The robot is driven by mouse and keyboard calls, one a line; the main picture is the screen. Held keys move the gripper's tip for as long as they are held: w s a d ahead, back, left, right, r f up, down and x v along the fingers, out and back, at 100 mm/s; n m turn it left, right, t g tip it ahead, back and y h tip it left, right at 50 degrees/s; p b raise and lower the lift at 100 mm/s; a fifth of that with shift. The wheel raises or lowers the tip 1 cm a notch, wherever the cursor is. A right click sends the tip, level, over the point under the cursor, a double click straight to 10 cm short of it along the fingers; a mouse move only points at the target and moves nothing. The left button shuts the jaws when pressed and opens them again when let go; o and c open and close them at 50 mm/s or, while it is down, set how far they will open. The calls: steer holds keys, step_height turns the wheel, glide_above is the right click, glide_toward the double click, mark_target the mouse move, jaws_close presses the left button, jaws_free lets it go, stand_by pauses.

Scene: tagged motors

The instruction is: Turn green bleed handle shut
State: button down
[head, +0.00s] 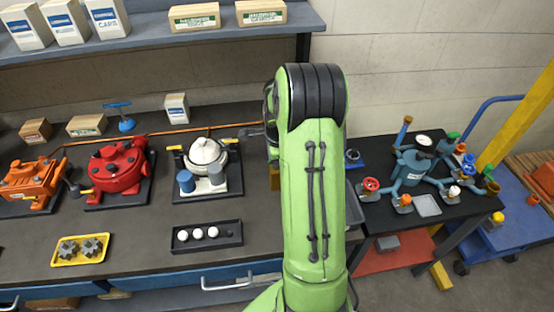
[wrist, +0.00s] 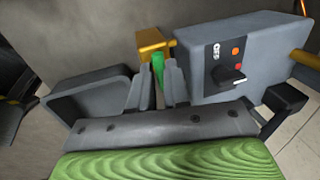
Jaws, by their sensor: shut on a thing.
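The green bleed handle (wrist: 158,66) shows in the wrist view as a short green bar below a brass-coloured valve body (wrist: 150,42). My gripper (wrist: 159,78) is shut on the green handle, with one grey finger on each side. The fingers hide the handle's lower part. In the head view my green arm stands in front of this spot, so the handle and gripper are hidden there.
Right of the fingers in the wrist view is a grey box (wrist: 255,50) marked OFF with a black switch (wrist: 228,75). A dark grey open bin (wrist: 88,98) lies to the left. The head view shows a red motor (head: 113,170) and a blue pump (head: 412,166) on benches.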

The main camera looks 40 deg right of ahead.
stand_by(0.4)
steer(key=c, duration=1.1)
jaws_free()
step_height(320, 180, up, 16)
steer(key=s+a+p, duration=0.1)
steer(key=s, duration=0.1)
steer(key=shift+s+a+f, duration=0.25)
steer(key=shift+a, duration=0.1)
